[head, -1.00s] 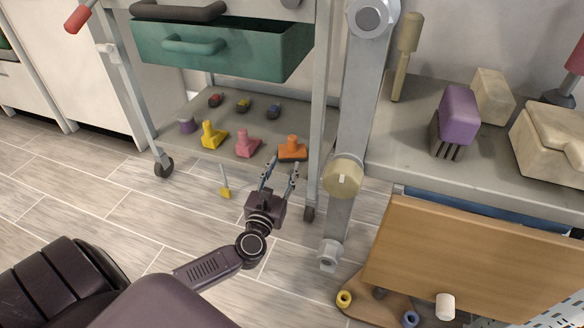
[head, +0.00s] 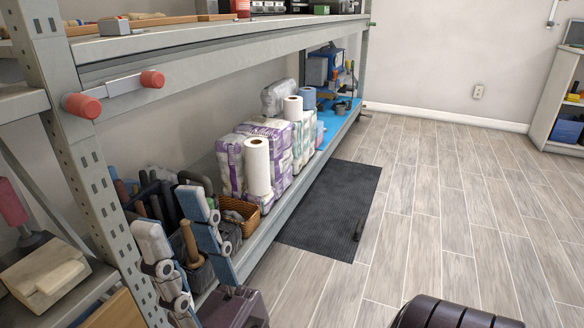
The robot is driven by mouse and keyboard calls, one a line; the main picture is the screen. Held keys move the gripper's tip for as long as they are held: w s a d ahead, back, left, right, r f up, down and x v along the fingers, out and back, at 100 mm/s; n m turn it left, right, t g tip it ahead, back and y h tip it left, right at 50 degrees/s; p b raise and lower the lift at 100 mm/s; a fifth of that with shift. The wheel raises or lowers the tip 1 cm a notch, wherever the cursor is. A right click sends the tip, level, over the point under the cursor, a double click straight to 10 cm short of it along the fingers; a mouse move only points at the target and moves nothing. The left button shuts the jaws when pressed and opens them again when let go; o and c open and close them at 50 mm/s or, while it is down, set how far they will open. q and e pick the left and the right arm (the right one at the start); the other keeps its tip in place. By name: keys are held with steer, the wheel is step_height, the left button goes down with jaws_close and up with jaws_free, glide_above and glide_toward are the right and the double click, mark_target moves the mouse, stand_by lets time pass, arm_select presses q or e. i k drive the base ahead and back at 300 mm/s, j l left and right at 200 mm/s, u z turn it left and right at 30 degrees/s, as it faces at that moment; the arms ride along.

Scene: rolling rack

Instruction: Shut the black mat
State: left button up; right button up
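The black mat (head: 330,215) lies flat on the floor in the head view, along the front of the large rack. A small dark upright handle-like piece (head: 360,227) shows at its right edge. The rack's lower shelf edge borders its left side.
The rack's lower shelf (head: 262,238) holds wrapped packs, paper rolls, a wicker basket (head: 238,214) and tools. A red-ended bar (head: 115,92) sticks out from the rack. The wood-look floor (head: 450,190) right of the mat is clear. A white shelf unit stands far right.

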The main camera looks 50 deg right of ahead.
mark_target(330, 221)
steer(key=l+z, duration=0.15)
steer(key=z, duration=1.5)
steer(key=i+j+z, duration=0.1)
steer(key=i+z, duration=0.2)
steer(key=i, duration=0.5)
